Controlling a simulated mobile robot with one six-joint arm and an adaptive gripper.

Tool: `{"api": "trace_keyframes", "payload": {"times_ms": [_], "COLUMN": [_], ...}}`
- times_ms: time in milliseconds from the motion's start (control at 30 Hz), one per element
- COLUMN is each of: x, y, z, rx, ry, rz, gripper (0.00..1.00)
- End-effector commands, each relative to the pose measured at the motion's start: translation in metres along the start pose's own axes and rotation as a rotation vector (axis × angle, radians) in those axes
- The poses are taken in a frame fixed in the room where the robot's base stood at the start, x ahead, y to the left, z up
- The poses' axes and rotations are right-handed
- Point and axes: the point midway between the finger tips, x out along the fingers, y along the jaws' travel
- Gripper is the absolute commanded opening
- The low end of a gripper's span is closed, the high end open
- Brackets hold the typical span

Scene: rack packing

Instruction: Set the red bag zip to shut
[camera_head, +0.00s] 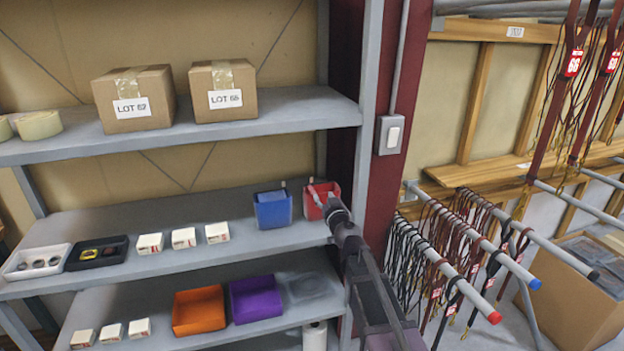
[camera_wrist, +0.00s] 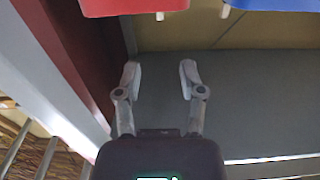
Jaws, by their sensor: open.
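The red bag (camera_head: 331,188) stands on the middle shelf at its right end, partly hidden by my gripper and arm in the head view. In the wrist view the red bag (camera_wrist: 120,7) shows only as a strip at the top edge, with a small pale tab (camera_wrist: 160,16) at its edge, which looks like the zip pull. I cannot tell whether the zip is open or shut. My gripper (camera_wrist: 159,73) is open and empty, its two fingers apart and short of the bag. In the head view my gripper (camera_head: 322,194) overlaps the bag.
A blue bag (camera_head: 272,210) stands just left of the red one, with its own pale tab (camera_wrist: 225,11). A shelf post (camera_head: 366,130) and dark red column (camera_head: 390,190) stand close on the right. White boxes (camera_head: 183,238) are further left. Hanging straps (camera_head: 480,220) fill rails at right.

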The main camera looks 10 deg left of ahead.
Motion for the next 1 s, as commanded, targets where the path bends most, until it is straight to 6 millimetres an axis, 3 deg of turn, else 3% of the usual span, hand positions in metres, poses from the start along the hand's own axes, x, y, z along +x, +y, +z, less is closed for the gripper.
{"api": "trace_keyframes", "payload": {"times_ms": [267,1000], "x": [0.020,0.124], "y": [0.001,0.000], "z": [0.000,0.000], "rx": [0.000,0.000], "ry": [0.000,0.000], "rz": [0.000,-0.001], "gripper": [0.51,0.51]}}
